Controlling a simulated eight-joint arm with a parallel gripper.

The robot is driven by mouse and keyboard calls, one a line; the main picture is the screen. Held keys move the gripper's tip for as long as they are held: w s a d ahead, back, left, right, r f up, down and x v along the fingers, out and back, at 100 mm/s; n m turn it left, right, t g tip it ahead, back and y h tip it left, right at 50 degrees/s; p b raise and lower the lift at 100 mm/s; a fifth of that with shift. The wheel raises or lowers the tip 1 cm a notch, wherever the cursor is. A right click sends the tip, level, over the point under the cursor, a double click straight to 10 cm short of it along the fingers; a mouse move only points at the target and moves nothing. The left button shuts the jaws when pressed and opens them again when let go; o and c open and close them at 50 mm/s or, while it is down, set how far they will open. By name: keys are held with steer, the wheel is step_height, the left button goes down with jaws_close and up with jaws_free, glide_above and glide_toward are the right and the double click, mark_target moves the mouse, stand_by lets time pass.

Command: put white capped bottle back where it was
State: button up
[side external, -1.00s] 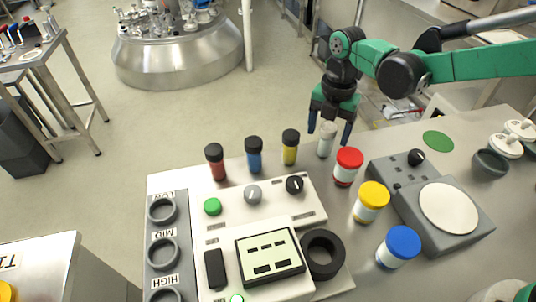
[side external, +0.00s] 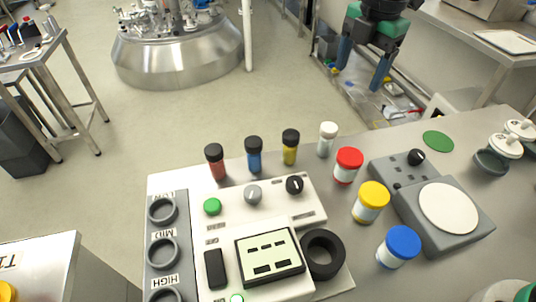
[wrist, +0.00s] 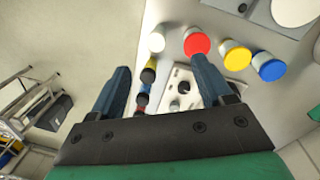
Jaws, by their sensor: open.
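The white capped bottle (side external: 327,139) stands upright on the bench, at the right end of a row with the red, blue and yellow black-capped bottles. Its white cap also shows in the wrist view (wrist: 156,42). My gripper (side external: 361,76) is open and empty, raised well above and behind the bottle, apart from it. In the wrist view its two blue fingers (wrist: 160,82) are spread wide, with nothing between them.
Black-capped red (side external: 215,161), blue (side external: 254,154) and yellow (side external: 290,147) bottles stand left of it. Jars with red (side external: 348,165), yellow (side external: 370,201) and blue (side external: 398,246) lids stand to the right. A green disc (side external: 438,141) lies near the back edge.

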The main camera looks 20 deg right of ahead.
steer(key=s+d+f+m+t, duration=0.2)
steer(key=s+m, duration=0.4)
steer(key=m, duration=0.5)
steer(key=s+d+f+m+t, duration=0.2)
steer(key=s+d+m+t, duration=0.2)
steer(key=d+m, duration=0.3)
steer(key=s+m, duration=0.1)
steer(key=m, duration=0.4)
steer(key=shift+s+d, duration=0.15)
steer(key=shift+s, duration=0.25)
